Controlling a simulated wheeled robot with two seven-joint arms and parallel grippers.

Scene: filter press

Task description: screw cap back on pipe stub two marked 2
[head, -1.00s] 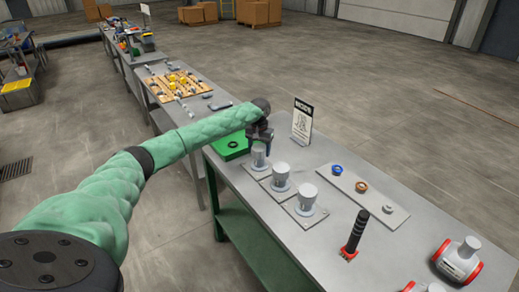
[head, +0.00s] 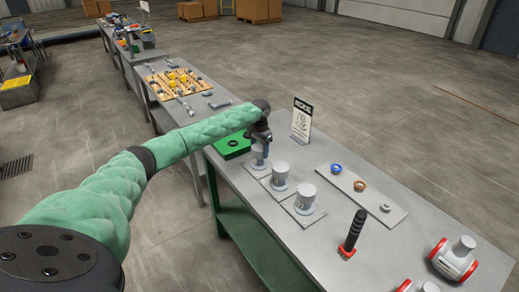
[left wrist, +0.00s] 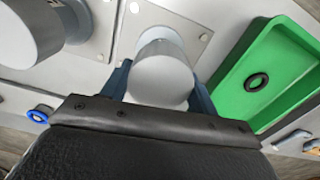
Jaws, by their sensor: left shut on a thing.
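Three grey capped pipe stubs stand on square base plates in a row on the table: a far one (head: 259,161), a middle one (head: 280,177) and a near one (head: 306,201). I cannot read any number on them. My left gripper (head: 261,145) is over the far stub, pointing down. In the left wrist view its blue fingers (left wrist: 158,88) are shut around a smooth grey cap (left wrist: 160,78), which sits at the stub above its plate. The finger contacts are partly hidden. The middle stub's cap shows at the upper left (left wrist: 25,35). My right gripper is not in view.
A green tray (left wrist: 228,98) with a black ring (left wrist: 257,82) lies close beside the far stub. A sign (head: 301,120) stands behind. A black-handled tool (head: 353,232) and red-and-grey parts (head: 456,258) are nearer right.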

